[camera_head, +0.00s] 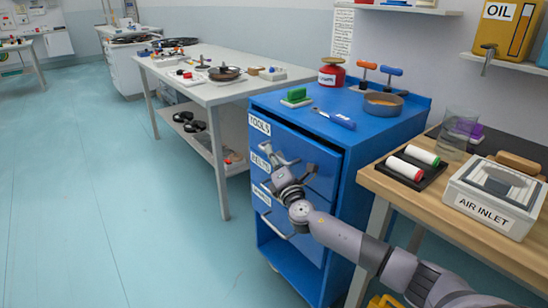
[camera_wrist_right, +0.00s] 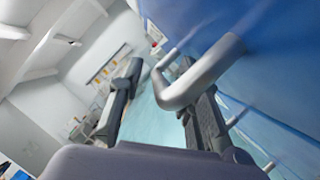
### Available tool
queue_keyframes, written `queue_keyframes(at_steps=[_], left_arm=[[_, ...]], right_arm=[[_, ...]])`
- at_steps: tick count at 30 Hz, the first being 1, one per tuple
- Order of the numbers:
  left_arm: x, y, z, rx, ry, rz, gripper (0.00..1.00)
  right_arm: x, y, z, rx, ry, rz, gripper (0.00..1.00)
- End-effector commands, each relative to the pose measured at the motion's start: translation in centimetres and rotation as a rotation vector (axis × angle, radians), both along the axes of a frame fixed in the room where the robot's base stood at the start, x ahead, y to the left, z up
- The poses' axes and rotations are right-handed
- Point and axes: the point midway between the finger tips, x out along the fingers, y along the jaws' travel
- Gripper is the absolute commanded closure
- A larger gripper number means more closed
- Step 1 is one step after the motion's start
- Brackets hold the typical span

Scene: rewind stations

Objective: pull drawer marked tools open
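The blue cabinet (camera_head: 350,130) has a top drawer (camera_head: 310,160) marked TOOLS, with the white label (camera_head: 259,124) at its upper left. A dark gap shows along the drawer's top edge; I cannot tell if it is slightly out. My right gripper (camera_head: 272,158) is in front of the drawer fronts, close to the top drawer, and partly hides them. In the right wrist view its fingers (camera_wrist_right: 160,110) are spread apart. A grey bar handle (camera_wrist_right: 203,72) reaches between them, close to the right finger; contact is unclear. My left gripper is not in view.
Lower drawers carry labels, one with a visible handle (camera_head: 278,228). A wooden bench (camera_head: 440,205) stands at right. Floor at left is clear.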

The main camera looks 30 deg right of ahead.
Motion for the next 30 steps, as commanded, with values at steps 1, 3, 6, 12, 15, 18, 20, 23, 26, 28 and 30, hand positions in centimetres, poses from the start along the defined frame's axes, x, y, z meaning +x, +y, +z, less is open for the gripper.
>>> queue_keyframes(at_steps=[1,3,6,12,15,18,20,23,26,28,30], left_arm=[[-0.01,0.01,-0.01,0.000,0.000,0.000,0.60],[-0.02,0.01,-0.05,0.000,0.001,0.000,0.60],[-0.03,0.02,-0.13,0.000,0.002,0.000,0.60],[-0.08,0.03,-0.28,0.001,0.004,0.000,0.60],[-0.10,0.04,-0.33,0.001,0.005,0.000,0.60],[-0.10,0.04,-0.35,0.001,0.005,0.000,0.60],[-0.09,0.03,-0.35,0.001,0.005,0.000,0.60],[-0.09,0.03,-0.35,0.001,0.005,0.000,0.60],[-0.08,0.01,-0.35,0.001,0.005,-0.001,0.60],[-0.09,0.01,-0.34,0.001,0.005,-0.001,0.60],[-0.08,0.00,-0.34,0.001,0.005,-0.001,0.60]], right_arm=[[-0.02,0.01,-0.01,0.000,0.000,0.000,0.69],[-0.02,0.02,-0.02,0.000,0.000,0.000,0.71],[-0.02,0.01,-0.02,0.000,0.000,0.000,0.77],[-0.03,0.01,-0.02,0.000,0.000,0.000,0.91],[-0.04,0.01,-0.03,0.000,0.000,0.000,0.97],[-0.04,0.00,-0.04,0.000,0.000,0.000,1.00],[-0.04,0.00,-0.04,0.000,0.000,0.000,1.00],[-0.04,0.00,-0.05,0.000,0.001,-0.001,1.00],[-0.05,-0.01,-0.06,0.000,0.001,-0.001,1.00],[-0.05,-0.01,-0.06,0.000,0.001,-0.001,1.00],[-0.05,-0.01,-0.07,0.000,0.001,-0.001,1.00]])
